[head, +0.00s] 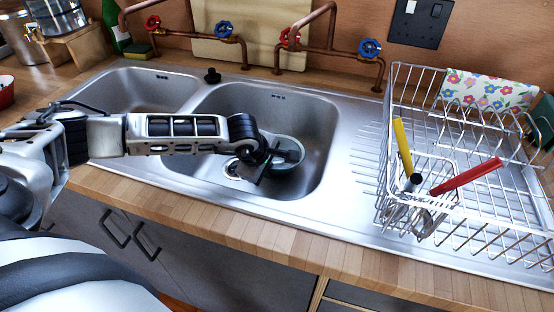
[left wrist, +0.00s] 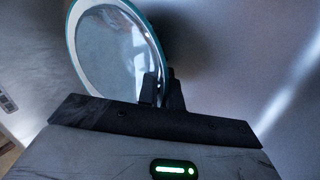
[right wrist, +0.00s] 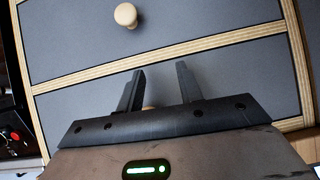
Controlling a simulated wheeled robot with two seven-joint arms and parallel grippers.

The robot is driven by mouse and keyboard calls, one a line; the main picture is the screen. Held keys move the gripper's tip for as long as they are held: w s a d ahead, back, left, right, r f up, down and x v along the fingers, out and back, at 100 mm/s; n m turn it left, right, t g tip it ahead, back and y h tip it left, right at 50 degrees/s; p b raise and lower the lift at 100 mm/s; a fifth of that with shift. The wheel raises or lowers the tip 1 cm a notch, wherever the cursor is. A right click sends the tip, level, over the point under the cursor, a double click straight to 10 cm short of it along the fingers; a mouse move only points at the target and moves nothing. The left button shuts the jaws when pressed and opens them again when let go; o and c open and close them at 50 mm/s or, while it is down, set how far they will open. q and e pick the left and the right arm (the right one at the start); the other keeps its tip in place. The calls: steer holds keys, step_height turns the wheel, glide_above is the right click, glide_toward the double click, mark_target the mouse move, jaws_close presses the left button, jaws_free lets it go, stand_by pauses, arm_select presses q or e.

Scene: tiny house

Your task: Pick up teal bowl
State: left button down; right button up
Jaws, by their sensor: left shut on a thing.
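The teal bowl (head: 289,149) is in the right-hand sink basin, tilted, with its pale inside showing. My left gripper (head: 268,161) reaches into this basin from the left and covers part of the bowl. In the left wrist view the bowl (left wrist: 112,48) shows its pale inside and teal rim, and my left gripper's fingers (left wrist: 161,88) are shut on its rim. Whether the bowl touches the basin floor is hard to tell. My right gripper (right wrist: 161,85) is open and empty in the right wrist view, in front of grey drawers.
A wire dish rack (head: 470,165) with a yellow-handled and a red-handled utensil stands right of the sink. Copper pipes with taps (head: 289,37) run behind the basins. A wooden counter edge (head: 230,222) lies in front. A drawer with a round knob (right wrist: 125,15) faces my right gripper.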

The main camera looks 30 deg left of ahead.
arm_select(q)
steer(key=shift+s+a+f, duration=0.1)
steer(key=shift+s+f, duration=0.35)
steer(key=shift+f, duration=0.1)
stand_by(0.4)
steer(key=shift+w+r, duration=0.1)
steer(key=shift+r, duration=0.35)
steer(key=shift+w+r, duration=0.15)
steer(key=shift+r, duration=1.2)
steer(key=shift+w+r, duration=0.15)
steer(key=shift+r, duration=1.2)
steer(key=shift+r+b, duration=0.35)
steer(key=shift+r, duration=1.85)
